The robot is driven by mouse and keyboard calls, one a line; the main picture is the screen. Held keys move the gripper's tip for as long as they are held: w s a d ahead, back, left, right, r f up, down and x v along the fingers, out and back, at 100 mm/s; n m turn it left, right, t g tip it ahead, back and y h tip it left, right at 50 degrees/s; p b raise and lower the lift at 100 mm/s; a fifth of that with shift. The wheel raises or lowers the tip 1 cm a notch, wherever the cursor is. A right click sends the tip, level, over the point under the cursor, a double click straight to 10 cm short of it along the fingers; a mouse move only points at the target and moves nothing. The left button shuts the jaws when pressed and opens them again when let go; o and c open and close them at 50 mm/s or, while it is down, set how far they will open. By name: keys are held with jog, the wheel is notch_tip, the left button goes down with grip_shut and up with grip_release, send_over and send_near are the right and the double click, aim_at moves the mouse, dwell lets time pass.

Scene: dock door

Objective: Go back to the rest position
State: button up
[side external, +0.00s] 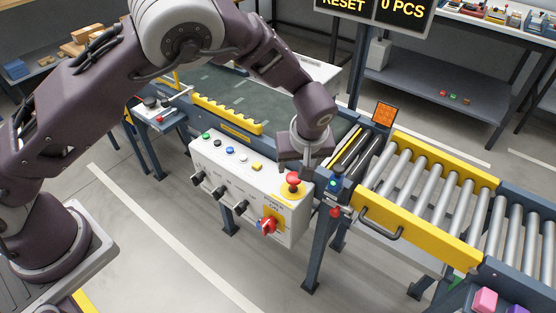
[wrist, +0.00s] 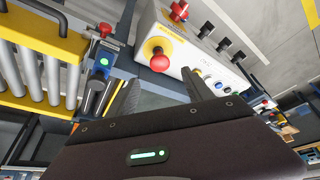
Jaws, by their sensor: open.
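My gripper (side external: 304,158) hangs at the end of my bent arm, over the right end of the white control box (side external: 222,166), close above and behind the red mushroom button (side external: 293,178). In the wrist view my gripper (wrist: 160,88) shows two dark fingers apart with nothing between them. The red mushroom button (wrist: 159,61) on its yellow disc lies just beyond the fingertips in that view. I see no contact with the button, though the gap is hard to judge.
A red rotary switch (side external: 268,224) and several black knobs project from the box front. A roller conveyor (side external: 420,190) with a yellow side rail is to the right. A green belt (side external: 240,88) lies behind the box. A sign (side external: 375,8) reads "RESET" and "0 PCS".

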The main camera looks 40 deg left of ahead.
jog(key=s+a+r+m+h, duration=0.1)
jog(key=s+a+r, duration=0.25)
jog(key=r, duration=0.35)
jog(key=s+a+r+m+h, duration=0.1)
jog(key=s+a+r, duration=0.2)
jog(key=s+r, duration=0.35)
jog(key=s+a+r+m+h, duration=0.2)
jog(key=s+a+r, duration=0.1)
jog(key=r, duration=0.6)
jog(key=s+a+r+m+t, duration=0.1)
jog(key=s+m, duration=0.1)
jog(key=s, duration=0.7)
jog(key=s+a+r+m+t, duration=0.1)
jog(key=s+a+m, duration=0.1)
jog(key=s, duration=0.6)
jog(key=shift+s+a+m+y, duration=0.3)
jog(key=shift+s+m+y, duration=0.1)
jog(key=shift+m, duration=0.1)
jog(key=shift+w, duration=0.1)
